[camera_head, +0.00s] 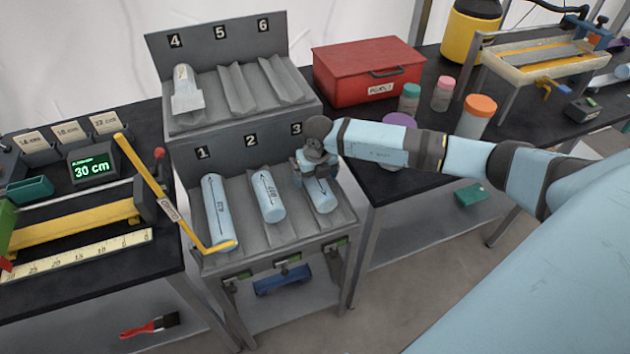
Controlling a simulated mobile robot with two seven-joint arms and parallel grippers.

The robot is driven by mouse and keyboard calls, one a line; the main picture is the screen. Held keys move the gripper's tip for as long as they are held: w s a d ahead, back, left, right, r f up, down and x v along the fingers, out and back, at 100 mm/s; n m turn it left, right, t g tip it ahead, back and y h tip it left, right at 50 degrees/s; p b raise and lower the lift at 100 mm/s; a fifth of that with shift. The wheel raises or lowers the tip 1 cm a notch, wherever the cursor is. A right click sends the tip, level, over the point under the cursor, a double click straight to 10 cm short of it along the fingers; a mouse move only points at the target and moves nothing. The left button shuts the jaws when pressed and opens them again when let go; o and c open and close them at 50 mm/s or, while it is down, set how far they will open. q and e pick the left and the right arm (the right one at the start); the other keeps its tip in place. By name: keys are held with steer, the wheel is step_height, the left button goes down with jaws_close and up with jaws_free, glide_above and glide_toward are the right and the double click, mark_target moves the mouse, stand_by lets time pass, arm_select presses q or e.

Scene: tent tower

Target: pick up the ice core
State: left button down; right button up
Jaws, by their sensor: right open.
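Several pale blue ice cores lie in the grey numbered rack (290,258). One core (217,208) is in slot 1 and another core (267,198) is in slot 2; both have dark markings. A third core (322,200) lies in slot 3. My right gripper (318,176) is open over the upper part of the slot 3 core, with its fingers seemingly to either side. The gripper hides that core's upper end, and I cannot tell whether the fingers touch it. A paler, short core-like piece (185,85) sits in slot 4. My left gripper is out of view.
Slots 5 and 6 look empty. A yellow-handled bar (165,185) reaches across the rack's left front, near the slot 1 core. A red box (368,72) and several jars, including an orange-lidded one (476,118), stand on the right bench near my right arm.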

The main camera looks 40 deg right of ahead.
steer(key=shift+w+f, duration=0.2)
steer(key=shift+f, duration=0.8)
steer(key=c, duration=1.3)
